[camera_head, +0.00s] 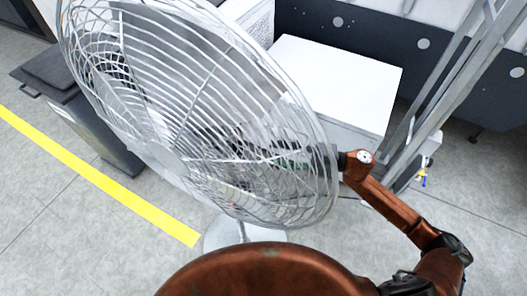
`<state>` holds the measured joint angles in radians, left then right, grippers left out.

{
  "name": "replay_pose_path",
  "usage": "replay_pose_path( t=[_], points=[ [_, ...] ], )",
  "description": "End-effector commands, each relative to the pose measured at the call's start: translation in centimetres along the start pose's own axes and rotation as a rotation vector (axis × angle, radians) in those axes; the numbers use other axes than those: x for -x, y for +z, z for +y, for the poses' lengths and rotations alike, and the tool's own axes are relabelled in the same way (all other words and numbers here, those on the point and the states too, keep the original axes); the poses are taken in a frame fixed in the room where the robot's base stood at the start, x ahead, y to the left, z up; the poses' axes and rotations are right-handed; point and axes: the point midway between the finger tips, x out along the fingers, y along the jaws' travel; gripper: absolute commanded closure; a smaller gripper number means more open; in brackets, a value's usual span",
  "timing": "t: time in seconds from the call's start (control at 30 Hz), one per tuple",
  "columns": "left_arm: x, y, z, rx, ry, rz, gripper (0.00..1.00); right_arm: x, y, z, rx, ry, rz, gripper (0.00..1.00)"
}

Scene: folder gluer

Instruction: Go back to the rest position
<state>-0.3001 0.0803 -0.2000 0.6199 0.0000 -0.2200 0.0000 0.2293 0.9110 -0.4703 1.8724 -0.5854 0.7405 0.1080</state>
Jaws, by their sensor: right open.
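My right arm comes in from the lower right and reaches up to the left, its wrist at the right rim of a large fan. My right gripper (285,161) lies behind the wire cage of the fan (185,105) and shows only in part through the wires. It is open, and I see nothing held in it. Whether the gripper or wrist touches the cage cannot be told. My left arm and gripper are not in view.
The fan stands on a round base (225,232) close in front of me. A white-topped box (340,80) is behind it. Grey metal posts (440,90) rise at the right. A dark bin (90,115) stands at the left beside a yellow floor line (100,180). Floor at lower left is clear.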

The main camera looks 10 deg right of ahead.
Motion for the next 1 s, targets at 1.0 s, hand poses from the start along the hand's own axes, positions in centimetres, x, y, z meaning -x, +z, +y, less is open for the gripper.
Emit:
replay_pose_path(
  t=[1.0],
  points=[
    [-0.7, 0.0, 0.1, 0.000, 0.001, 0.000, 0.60, 6.4, 12.1, -7.8, -0.240, 0.126, -0.354, 0.50]
  ],
)
